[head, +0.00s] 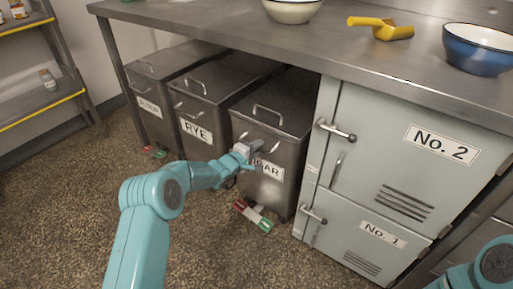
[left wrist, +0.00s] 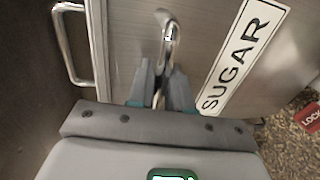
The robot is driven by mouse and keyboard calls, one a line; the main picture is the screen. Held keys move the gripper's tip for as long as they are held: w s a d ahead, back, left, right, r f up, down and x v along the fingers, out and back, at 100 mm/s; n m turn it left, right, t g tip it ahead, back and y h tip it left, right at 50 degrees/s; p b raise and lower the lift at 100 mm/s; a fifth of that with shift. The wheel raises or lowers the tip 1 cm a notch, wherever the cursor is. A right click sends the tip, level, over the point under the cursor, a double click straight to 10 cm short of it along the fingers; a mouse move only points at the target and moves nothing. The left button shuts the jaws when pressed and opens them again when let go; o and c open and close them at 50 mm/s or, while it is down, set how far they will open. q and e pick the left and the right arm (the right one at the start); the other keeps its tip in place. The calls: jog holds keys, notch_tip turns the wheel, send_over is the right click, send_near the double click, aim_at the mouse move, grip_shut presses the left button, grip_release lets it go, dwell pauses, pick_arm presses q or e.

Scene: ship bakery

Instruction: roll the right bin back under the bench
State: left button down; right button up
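The right bin (head: 288,128) is a dark grey metal box labelled SUGAR, with a lid handle on top and small handles on its front. It stands upright at the right end of the bin row, its front part out past the bench edge. My left gripper (head: 250,150) is at its front, covering part of the label. In the left wrist view, my left gripper (left wrist: 162,88) has its fingers close on both sides of a front handle (left wrist: 170,38), beside the SUGAR label (left wrist: 240,55). The steel bench (head: 230,28) covers the bin's rear. My right gripper is out of view.
The RYE bin (head: 198,133) and another bin (head: 148,105) stand to the left. A grey cabinet (head: 375,130) stands close on the right. Red-and-green lock pedals (head: 254,216) lie low before the bin. Speckled floor in front is clear.

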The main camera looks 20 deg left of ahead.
pick_arm(q)
jog(key=c, duration=1.2)
grip_release()
jog(key=shift+w+r, duration=0.2)
jog(key=shift+f, duration=0.1)
jog(key=shift+s, duration=0.15)
jog(key=shift+p+v, duration=2.45)
jog(key=shift+v, duration=5.65)
jog(key=shift+d, duration=0.1)
jog(key=shift+d, duration=0.1)
